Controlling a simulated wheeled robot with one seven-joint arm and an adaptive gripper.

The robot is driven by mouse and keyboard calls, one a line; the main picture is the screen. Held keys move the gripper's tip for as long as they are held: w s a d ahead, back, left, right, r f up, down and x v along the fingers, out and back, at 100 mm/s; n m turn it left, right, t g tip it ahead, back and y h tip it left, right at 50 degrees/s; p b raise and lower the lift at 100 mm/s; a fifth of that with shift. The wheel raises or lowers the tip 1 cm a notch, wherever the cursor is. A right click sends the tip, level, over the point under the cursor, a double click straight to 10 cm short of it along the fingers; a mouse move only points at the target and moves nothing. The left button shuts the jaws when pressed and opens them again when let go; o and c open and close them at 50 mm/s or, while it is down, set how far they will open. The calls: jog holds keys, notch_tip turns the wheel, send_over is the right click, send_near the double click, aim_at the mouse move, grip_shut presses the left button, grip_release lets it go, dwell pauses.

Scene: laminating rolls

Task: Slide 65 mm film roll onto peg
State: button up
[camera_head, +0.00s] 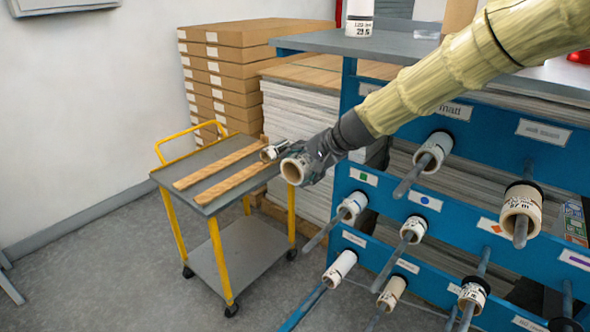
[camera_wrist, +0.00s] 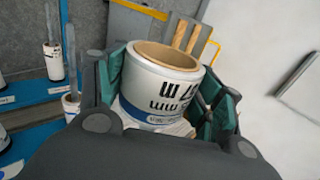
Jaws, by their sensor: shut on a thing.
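My gripper (camera_head: 308,163) is shut on a white film roll (camera_wrist: 165,88) with a tan cardboard core and black print, partly readable, on its label. Green finger pads press its sides in the wrist view. In the head view, the open core of the held roll (camera_head: 293,171) faces the camera, left of the rack and in front of the cart. A blue rack (camera_head: 345,187) carries several grey pegs, such as one peg (camera_head: 388,268), most bearing rolls. The held roll is apart from every peg. The small peg labels are not readable enough to tell the 65 mm one.
A yellow-framed grey cart (camera_head: 222,178) bears two wooden slats (camera_head: 222,163), with a small roll-like thing (camera_head: 272,151) at their end. Stacked boxes (camera_head: 215,95) stand behind. A roll (camera_head: 359,18) stands on the rack top. Pegs jut toward the open floor (camera_head: 160,280).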

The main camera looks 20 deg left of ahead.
jog(key=shift+w+d+r+p, duration=0.1)
jog(key=shift+w+d+p, duration=0.2)
jog(key=shift+w, duration=0.75)
jog(key=shift+w+d+p, duration=0.2)
jog(key=shift+w+d, duration=0.2)
jog(key=shift+w, duration=0.6)
jog(key=shift+w+d+p, duration=0.25)
jog(key=shift+w, duration=0.4)
jog(key=shift+w+d+p, duration=0.2)
jog(key=shift+w+p, duration=0.05)
jog(key=shift+w, duration=0.35)
jog(key=shift+w+d+p, duration=0.25)
jog(key=shift+w, duration=0.4)
jog(key=o, duration=1.1)
jog(key=shift+o, duration=0.2)
